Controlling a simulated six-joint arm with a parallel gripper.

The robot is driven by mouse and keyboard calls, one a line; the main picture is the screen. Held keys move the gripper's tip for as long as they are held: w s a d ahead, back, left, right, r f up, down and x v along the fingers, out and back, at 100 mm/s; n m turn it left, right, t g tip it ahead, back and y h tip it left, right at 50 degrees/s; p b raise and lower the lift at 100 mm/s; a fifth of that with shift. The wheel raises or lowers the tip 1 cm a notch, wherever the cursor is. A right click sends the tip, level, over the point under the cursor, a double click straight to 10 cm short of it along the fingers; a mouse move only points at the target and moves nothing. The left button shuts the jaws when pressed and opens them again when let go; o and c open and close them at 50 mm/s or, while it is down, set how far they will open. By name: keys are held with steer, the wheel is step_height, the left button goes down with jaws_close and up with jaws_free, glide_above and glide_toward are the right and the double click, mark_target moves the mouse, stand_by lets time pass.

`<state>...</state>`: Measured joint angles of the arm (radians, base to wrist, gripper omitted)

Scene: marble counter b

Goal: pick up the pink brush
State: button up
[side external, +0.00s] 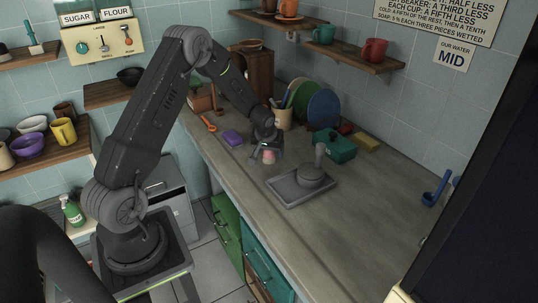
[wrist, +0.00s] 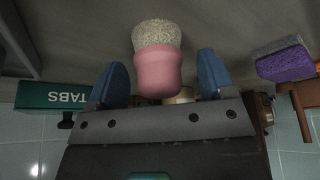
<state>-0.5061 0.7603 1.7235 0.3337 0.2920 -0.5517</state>
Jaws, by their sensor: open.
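The pink brush (side external: 269,156) is on the counter under my gripper (side external: 267,147) in the side external view, partly hidden by it. In the wrist view, the brush shows a pink body (wrist: 158,72) and a pale, speckled bristle end. My gripper (wrist: 162,82) is open, with one blue finger on each side of the pink body. Gaps show between the brush and both fingers, so it is not gripped. The brush lies roughly midway between the fingertips in that view.
A purple sponge (side external: 233,138) lies to the left. A teal box (side external: 337,147), a crock (side external: 283,117) and plates (side external: 322,108) stand behind. The counter's right front is clear.

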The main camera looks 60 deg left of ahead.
steer(key=shift+w+a+f, duration=0.1)
steer(key=shift+a+f, duration=0.05)
steer(key=shift+f, duration=0.3)
steer(key=c, duration=1)
steer(key=shift+r, duration=0.1)
steer(key=shift+r, duration=0.6)
step_height(320, 180, up, 3)
steer(key=shift+f, duration=0.1)
steer(key=s+a+r, duration=0.6)
steer(key=s+r, duration=0.1)
steer(key=s, duration=0.2)
steer(key=shift+s+a, duration=0.2)
steer(key=shift+s, duration=0.2)
